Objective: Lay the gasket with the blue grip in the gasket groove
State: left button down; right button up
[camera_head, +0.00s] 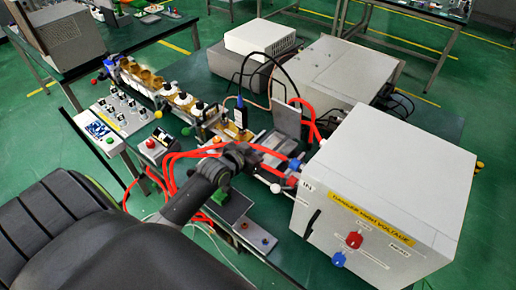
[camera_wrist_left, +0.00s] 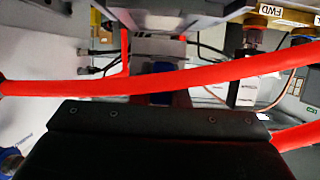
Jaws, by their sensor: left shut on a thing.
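My left gripper (camera_head: 245,157) is over the bench beside the white high-voltage cabinet, among red cables. Its fingertips are mostly hidden. In the left wrist view a small blue patch (camera_wrist_left: 158,68) shows beyond the red cable, between the jaws; it looks like the blue grip of the gasket, held by the shut left gripper. The gasket itself is hidden by the gripper and the cable. I cannot make out the gasket groove in either view. My right gripper is not in view.
Red cables (camera_head: 178,158) loop around my left arm, and one red cable (camera_wrist_left: 190,79) crosses the left wrist view. The white cabinet (camera_head: 385,190) with red and blue knobs stands close on the right. A row of brass and white parts (camera_head: 145,80) runs to the back left.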

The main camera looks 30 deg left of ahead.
pick_arm(q)
jog(key=shift+f+b, duration=1.4)
jog(key=shift+f, duration=0.75)
jog(key=c, duration=1.3)
grip_release()
jog(key=shift+s, duration=0.15)
jog(key=v, duration=1.7)
jog(key=shift+r+b, duration=0.15)
jog(key=shift+b, duration=0.25)
